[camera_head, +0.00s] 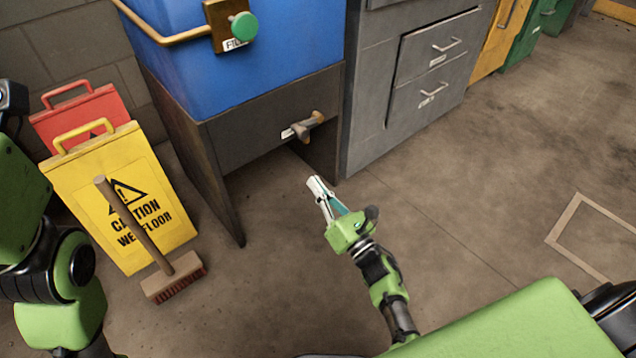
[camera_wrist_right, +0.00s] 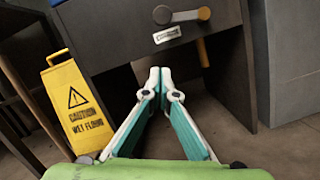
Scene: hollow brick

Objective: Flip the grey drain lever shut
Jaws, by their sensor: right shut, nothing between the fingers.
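The drain lever (camera_head: 316,118) sticks out from the front of the dark stand under the blue tank, beside a small white label (camera_head: 287,133). In the right wrist view the lever (camera_wrist_right: 184,15) has a round grey hub at left, and its bar lies about level, pointing right to an orange tip. My right gripper (camera_head: 316,186) is shut and empty, below and in front of the lever, apart from it. In the wrist view its fingertips (camera_wrist_right: 160,75) meet below the label. My left arm shows at the left edge; its gripper is out of view.
The dark stand (camera_head: 262,110) carries a blue tank (camera_head: 255,70) with a green knob (camera_head: 244,26). A yellow wet-floor sign (camera_head: 165,210) and a broom (camera_head: 170,277) stand left. A grey drawer cabinet (camera_head: 380,90) stands right. The floor before it is clear.

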